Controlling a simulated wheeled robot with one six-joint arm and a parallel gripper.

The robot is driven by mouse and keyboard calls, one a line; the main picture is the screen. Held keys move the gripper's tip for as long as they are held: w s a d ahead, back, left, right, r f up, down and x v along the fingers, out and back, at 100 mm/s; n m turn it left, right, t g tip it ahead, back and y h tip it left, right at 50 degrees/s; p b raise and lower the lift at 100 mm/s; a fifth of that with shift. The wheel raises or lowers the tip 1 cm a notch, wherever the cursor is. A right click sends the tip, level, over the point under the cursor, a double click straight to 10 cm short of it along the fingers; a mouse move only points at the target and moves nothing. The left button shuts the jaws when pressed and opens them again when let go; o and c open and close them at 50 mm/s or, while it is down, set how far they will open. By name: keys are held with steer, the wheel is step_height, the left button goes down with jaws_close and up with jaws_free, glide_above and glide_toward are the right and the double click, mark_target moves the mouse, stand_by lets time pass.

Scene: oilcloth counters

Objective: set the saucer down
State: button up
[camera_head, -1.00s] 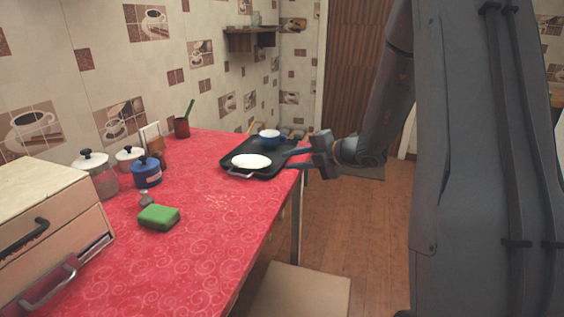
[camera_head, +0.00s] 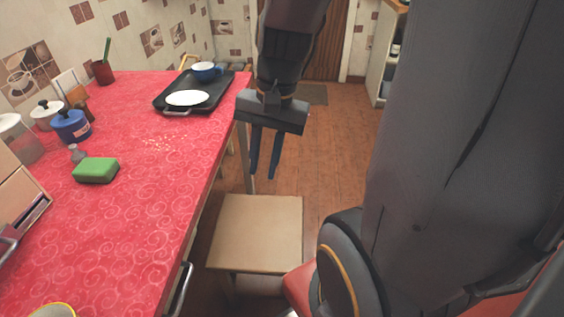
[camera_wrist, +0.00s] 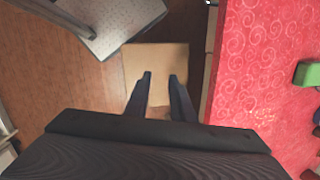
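A white saucer (camera_head: 187,98) lies flat on the near part of a black tray (camera_head: 163,103) at the far end of the red counter. A blue cup (camera_head: 205,71) stands on the far part of the same tray. My gripper (camera_head: 263,177) is off the counter's right edge, over the floor side, pointing down with its fingers apart and nothing between them. The wrist view also shows the empty fingers (camera_wrist: 160,76), above a beige stool top.
The red counter (camera_head: 150,220) has a green sponge (camera_head: 96,170), a blue jar (camera_head: 71,126) and other jars along its left. A yellow-rimmed item (camera_head: 53,311) shows at the near edge. The beige stool (camera_head: 255,230) stands on the floor beside the counter.

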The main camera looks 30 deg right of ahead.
steer(key=s+d+n, duration=0.1)
steer(key=n, duration=0.1)
steer(key=d+n+h, duration=0.1)
steer(key=n, duration=0.1)
steer(key=s+d+n+h, duration=0.1)
steer(key=n, duration=0.1)
steer(key=shift+s+r+n, duration=0.25)
steer(key=shift+s+n, duration=0.05)
steer(key=shift+n, duration=0.1)
steer(key=a+r+n+p, duration=0.1)
steer(key=a+r+p, duration=0.3)
steer(key=p, duration=0.4)
steer(key=shift+s+a+r+n, duration=0.35)
steer(key=shift+a+r+n, duration=0.05)
steer(key=shift+a, duration=0.05)
